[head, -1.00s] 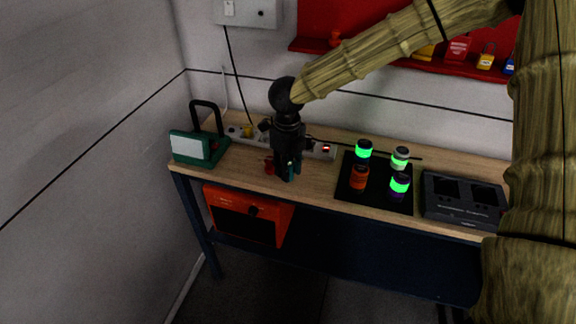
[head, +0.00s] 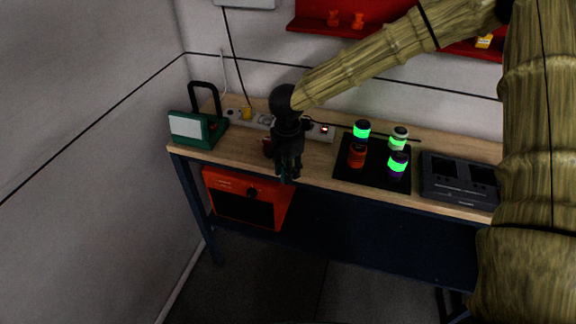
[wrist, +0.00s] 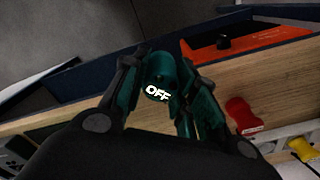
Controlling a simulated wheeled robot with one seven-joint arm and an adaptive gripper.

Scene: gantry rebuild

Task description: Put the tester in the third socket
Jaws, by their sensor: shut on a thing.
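My gripper (head: 288,178) hangs over the front edge of the bench in the head view. In the wrist view my gripper (wrist: 172,80) is shut on a dark teal, rounded piece with white "OFF" lettering, which looks like the tester (wrist: 158,72). The fingers cover its sides, and its pins cannot be made out. The white socket strip (head: 318,134) lies along the back of the bench behind my gripper, which hides its middle sockets. It shows partly in the wrist view (wrist: 277,142). The held piece is apart from the strip.
A yellow plug (head: 246,113) is in the strip's left part. A red labelled thing (wrist: 243,116) stands beside the strip. A green lamp (head: 197,128) is left; jars on a black mat (head: 345,178) and a black two-bay unit (head: 458,182) are right. An orange box (head: 222,205) hangs below.

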